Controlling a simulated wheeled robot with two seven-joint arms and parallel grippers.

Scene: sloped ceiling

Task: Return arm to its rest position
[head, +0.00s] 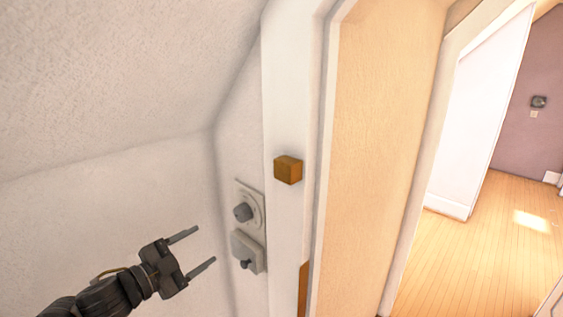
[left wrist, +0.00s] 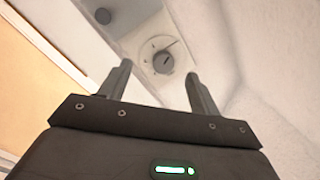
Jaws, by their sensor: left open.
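My left gripper (head: 206,245) is open and empty in the lower left of the head view. Its two fingers point right toward the wall controls, with a visible gap in the picture between the tips and the controls. The left wrist view also shows the open gripper (left wrist: 159,70), with nothing between its fingers. The upper control is a plate with a round knob (head: 243,212). The lower control is a pale box with a small dark knob (head: 246,263). In the left wrist view, a dial (left wrist: 162,62) appears between the fingertips, beyond them. My right gripper is not in view.
A white door frame (head: 292,110) with an orange-brown block (head: 288,170) stands right of the controls. The sloped ceiling (head: 120,70) hangs over the left side. Beyond the doorway, a wooden floor (head: 450,260) is largely clear.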

